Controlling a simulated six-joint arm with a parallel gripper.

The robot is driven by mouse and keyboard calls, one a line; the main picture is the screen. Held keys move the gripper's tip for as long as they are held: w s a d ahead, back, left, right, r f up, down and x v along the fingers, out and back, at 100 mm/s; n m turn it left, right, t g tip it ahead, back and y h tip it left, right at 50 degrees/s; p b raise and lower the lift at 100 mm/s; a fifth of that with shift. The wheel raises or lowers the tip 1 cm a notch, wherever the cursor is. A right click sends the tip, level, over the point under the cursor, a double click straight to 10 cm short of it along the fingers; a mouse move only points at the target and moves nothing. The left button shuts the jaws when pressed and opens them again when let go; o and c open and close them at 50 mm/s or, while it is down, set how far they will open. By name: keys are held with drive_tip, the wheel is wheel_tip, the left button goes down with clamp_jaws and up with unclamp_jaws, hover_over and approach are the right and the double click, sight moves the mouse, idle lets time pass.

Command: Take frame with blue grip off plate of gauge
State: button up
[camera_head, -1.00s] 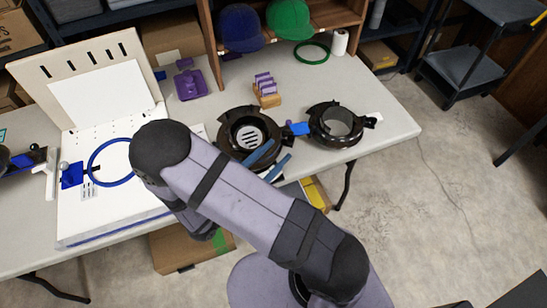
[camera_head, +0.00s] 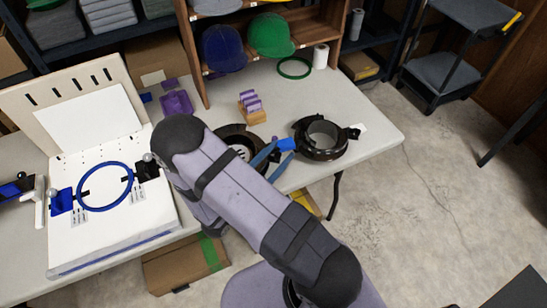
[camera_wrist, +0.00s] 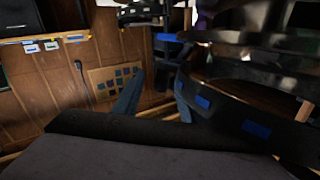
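A black round frame (camera_head: 322,138) lies on the table right of centre, with a blue grip (camera_head: 287,145) on its left side. Whatever plate lies under it is hard to tell apart from the dark ring. My gripper (camera_head: 272,160) is just left of the blue grip, its two blue fingers apart with nothing visible between them; I cannot tell whether they touch it. The wrist view shows the open fingers (camera_wrist: 155,98) and a dark ring with blue squares (camera_wrist: 255,115) close by on the right. A second black ring (camera_head: 229,133) is partly hidden behind my arm.
A white board (camera_head: 140,222) carrying a blue hoop (camera_head: 105,208) stands left. Purple pieces on a wooden block (camera_head: 254,116), a green ring (camera_head: 294,68) and a white roll (camera_head: 320,56) lie behind. A shelf with caps (camera_head: 271,36) borders the back.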

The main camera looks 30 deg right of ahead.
drive_tip(key=shift+c, duration=0.4)
clamp_jaws()
drive_tip(key=shift+r, duration=0.15)
drive_tip(key=shift+s+r+p, duration=0.15)
drive_tip(key=shift+r+p, duration=0.7)
drive_tip(key=shift+r, duration=0.1)
drive_tip(key=shift+s+r+p, duration=0.2)
drive_tip(key=shift+r+p, duration=0.7)
drive_tip(key=shift+r, duration=0.05)
drive_tip(key=shift+s+r+p, duration=0.15)
drive_tip(key=shift+r+p, duration=0.7)
drive_tip(key=shift+r, duration=0.1)
drive_tip(key=shift+s+r+p, duration=0.2)
drive_tip(key=shift+r+p, duration=0.65)
drive_tip(key=shift+r, duration=0.15)
drive_tip(key=shift+s+r+p, duration=0.15)
drive_tip(key=shift+r+p, duration=0.7)
drive_tip(key=shift+r, duration=0.1)
